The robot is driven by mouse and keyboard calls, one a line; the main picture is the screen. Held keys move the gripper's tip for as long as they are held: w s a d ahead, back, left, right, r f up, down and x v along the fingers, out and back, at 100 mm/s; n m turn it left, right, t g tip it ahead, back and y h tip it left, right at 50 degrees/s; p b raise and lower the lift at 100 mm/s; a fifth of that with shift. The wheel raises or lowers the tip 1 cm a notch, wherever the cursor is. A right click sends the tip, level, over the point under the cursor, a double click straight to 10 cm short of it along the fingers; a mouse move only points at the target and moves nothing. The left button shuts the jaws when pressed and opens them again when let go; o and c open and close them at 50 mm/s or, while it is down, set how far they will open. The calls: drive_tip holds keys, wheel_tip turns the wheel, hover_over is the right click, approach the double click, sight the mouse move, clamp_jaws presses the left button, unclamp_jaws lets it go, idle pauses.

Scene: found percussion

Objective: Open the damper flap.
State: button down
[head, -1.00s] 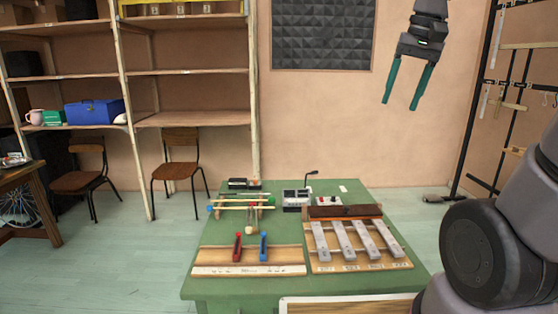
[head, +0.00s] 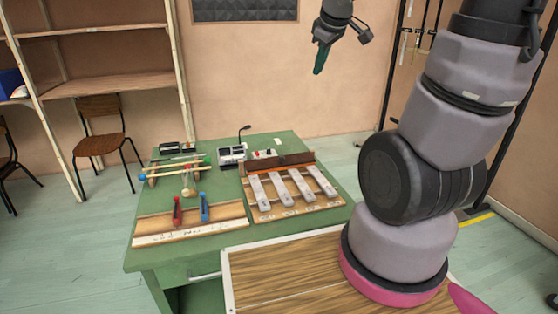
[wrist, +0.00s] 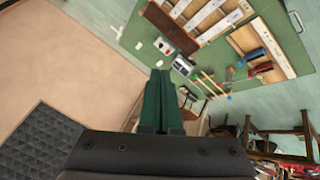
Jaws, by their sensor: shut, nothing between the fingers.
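The damper flap appears to be the long dark brown board (head: 278,163) along the back edge of a wooden bar instrument (head: 300,208) on the green table. Several grey metal bars (head: 280,190) lie in front of it. The flap looks lowered against the far ends of the bars, though its exact tilt is hard to tell. It also shows in the wrist view (wrist: 170,28). My gripper (head: 319,70) is shut and empty, high above and behind the table. Its green fingers (wrist: 159,78) are together in the wrist view, well apart from the flap.
The green table (head: 165,262) also bears a board with red (head: 177,211) and blue (head: 204,207) clips, mallets (head: 175,172) and a small device with a microphone (head: 231,154). A wood-topped surface (head: 275,268) stands in front. The air around my gripper is clear.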

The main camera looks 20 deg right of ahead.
drive_tip(key=w+d+f+n, duration=0.1)
drive_tip(key=w+f+n, duration=0.8)
drive_tip(key=n+y, duration=0.2)
drive_tip(key=n, duration=1.5)
approach(280, 165)
drive_tip(key=shift+g, duration=0.4)
drive_tip(key=x, duration=0.6)
drive_tip(key=shift+w+f, duration=0.1)
drive_tip(key=shift+w, duration=0.1)
